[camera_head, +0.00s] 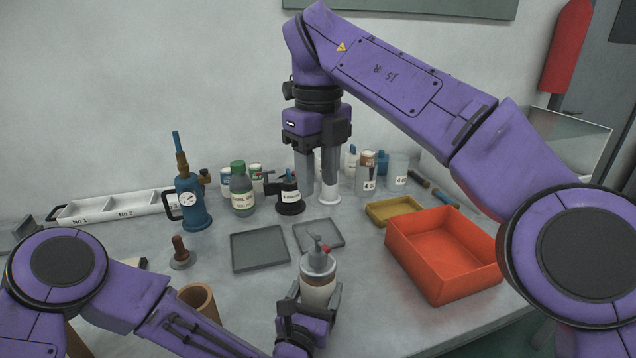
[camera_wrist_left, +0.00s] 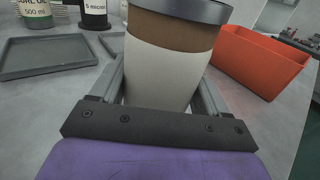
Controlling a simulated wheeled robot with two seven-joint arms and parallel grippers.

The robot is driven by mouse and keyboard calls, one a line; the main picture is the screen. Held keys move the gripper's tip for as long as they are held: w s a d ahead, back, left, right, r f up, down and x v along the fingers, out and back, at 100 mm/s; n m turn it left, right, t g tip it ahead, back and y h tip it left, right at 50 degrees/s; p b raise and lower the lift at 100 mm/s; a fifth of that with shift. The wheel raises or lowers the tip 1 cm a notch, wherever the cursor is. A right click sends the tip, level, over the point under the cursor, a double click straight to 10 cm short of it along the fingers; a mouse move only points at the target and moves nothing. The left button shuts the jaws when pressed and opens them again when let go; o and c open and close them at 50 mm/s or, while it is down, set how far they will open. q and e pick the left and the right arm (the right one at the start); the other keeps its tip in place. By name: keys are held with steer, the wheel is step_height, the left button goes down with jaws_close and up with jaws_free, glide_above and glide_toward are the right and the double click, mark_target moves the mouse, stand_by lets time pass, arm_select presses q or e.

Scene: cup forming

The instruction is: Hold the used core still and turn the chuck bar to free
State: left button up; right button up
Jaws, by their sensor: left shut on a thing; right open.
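The used core (camera_head: 318,291) is a white cylinder with a brown band and a grey top, upright near the front of the table. It fills the left wrist view (camera_wrist_left: 165,75). My left gripper (camera_head: 315,302) is shut on the core, one finger on each side. My right gripper (camera_head: 319,188) is open and points down behind the core, well apart from the chuck bar. A white cylinder (camera_head: 330,193) stands at its fingertips; I cannot tell if they touch.
An orange bin (camera_head: 440,262) stands right of the core, with a yellow tray (camera_head: 393,210) behind it. Two grey trays, one large (camera_head: 259,250) and one small (camera_head: 318,234), lie behind the core. A brown tube (camera_head: 199,300) and blue pump (camera_head: 190,203) are left; bottles line the back.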

mark_target(318, 244)
steer(key=shift+n, duration=0.3)
step_height(318, 244, down, 12)
steer(key=shift+r, duration=0.1)
